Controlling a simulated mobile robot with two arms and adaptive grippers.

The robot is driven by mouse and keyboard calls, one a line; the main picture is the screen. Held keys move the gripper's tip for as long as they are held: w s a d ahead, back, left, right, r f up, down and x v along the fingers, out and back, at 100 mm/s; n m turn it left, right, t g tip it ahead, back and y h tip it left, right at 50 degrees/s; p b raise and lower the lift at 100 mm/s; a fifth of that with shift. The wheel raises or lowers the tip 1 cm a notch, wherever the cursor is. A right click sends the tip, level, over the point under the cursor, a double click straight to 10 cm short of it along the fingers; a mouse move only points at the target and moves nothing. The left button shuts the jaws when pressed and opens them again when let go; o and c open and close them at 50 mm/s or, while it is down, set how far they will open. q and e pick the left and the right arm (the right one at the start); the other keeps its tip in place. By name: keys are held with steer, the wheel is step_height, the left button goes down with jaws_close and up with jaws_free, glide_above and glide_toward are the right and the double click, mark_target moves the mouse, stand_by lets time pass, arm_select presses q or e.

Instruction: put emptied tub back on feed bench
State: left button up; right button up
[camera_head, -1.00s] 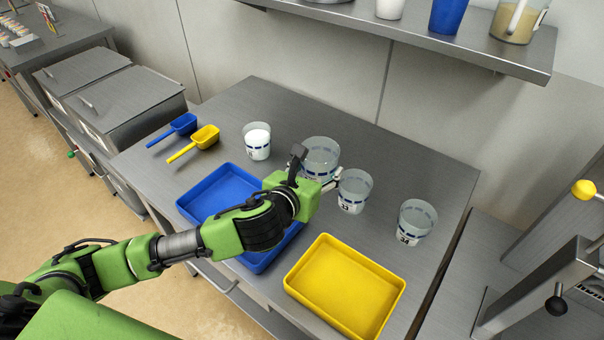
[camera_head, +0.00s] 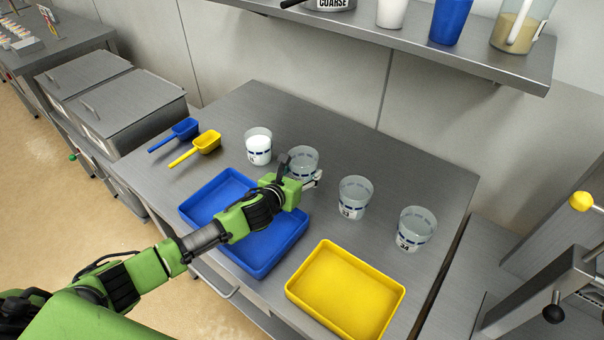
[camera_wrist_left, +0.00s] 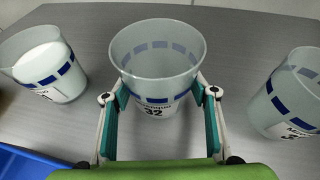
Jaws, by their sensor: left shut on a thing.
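My left gripper (camera_head: 300,175) is shut on a clear tub (camera_head: 304,160) with a blue dashed band. In the left wrist view this tub (camera_wrist_left: 157,55) is upright, reads 32 and looks empty, with the fingers (camera_wrist_left: 158,103) on either side of it. It is at or just above the steel feed bench (camera_head: 262,103); I cannot tell whether it touches. It sits between a tub of white material (camera_head: 258,148) on the left and an empty tub (camera_head: 354,198) on the right. My right gripper is not in view.
Another clear tub, 34 (camera_head: 415,230), stands further right. A blue tray (camera_head: 290,245) lies under my arm and a yellow tray (camera_head: 345,290) at the front. Blue (camera_head: 184,129) and yellow scoops (camera_head: 207,141) lie at left. A shelf (camera_head: 420,50) overhangs the back.

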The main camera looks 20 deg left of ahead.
arm_select(q)
steer(key=shift+f, duration=0.45)
steer(key=shift+f, duration=0.1)
steer(key=o, duration=1.5)
steer(key=shift+s, duration=0.1)
steer(key=v, duration=1.2)
steer(key=shift+b, duration=0.35)
